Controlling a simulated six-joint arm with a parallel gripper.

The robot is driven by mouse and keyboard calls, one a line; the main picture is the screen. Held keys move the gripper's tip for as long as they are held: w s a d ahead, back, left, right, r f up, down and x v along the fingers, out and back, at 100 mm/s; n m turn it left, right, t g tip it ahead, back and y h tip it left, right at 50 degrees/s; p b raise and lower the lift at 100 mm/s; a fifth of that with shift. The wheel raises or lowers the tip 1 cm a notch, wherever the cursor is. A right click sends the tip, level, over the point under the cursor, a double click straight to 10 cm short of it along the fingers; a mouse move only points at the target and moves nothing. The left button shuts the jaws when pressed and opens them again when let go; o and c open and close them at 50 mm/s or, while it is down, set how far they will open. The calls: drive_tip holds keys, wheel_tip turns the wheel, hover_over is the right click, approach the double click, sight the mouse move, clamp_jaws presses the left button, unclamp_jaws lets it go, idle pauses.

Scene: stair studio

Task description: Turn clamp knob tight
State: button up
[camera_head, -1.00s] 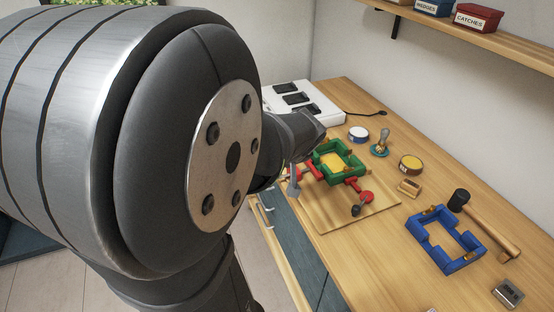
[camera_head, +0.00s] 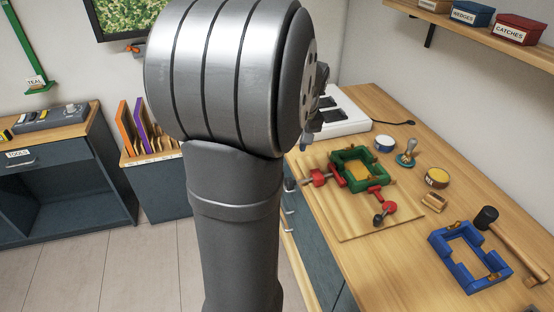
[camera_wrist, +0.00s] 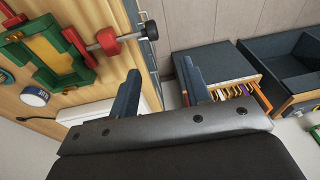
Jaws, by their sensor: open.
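A green square frame (camera_head: 359,168) lies on a wooden board (camera_head: 352,222) on the bench. A red clamp (camera_head: 320,177) at its left side has a metal screw and a dark knob (camera_head: 290,184). A second red clamp (camera_head: 385,206) at the front has a dark round knob (camera_head: 379,219). In the wrist view the green frame (camera_wrist: 57,57) is at upper left, with a red clamp (camera_wrist: 108,41) and its dark knob (camera_wrist: 150,30) just beyond my gripper (camera_wrist: 160,86). My gripper is open, empty and apart from the knob. My arm largely hides it in the head view.
A white case (camera_head: 336,118) is behind. A slotted rack (camera_head: 153,150) and a cabinet (camera_head: 62,185) stand at left.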

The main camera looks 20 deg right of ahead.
drive_tip(key=w+f, duration=0.1)
drive_tip(key=f, duration=0.4)
drive_tip(key=w+f+g, duration=0.1)
drive_tip(key=f, duration=0.5)
drive_tip(key=f+g, duration=0.1)
drive_tip(key=f, duration=0.4)
drive_tip(key=shift+w+d+f+m+h, duration=0.15)
drive_tip(key=shift+w+f+m+h, duration=0.15)
drive_tip(key=shift+w+h, duration=0.1)
drive_tip(key=c, duration=0.8)
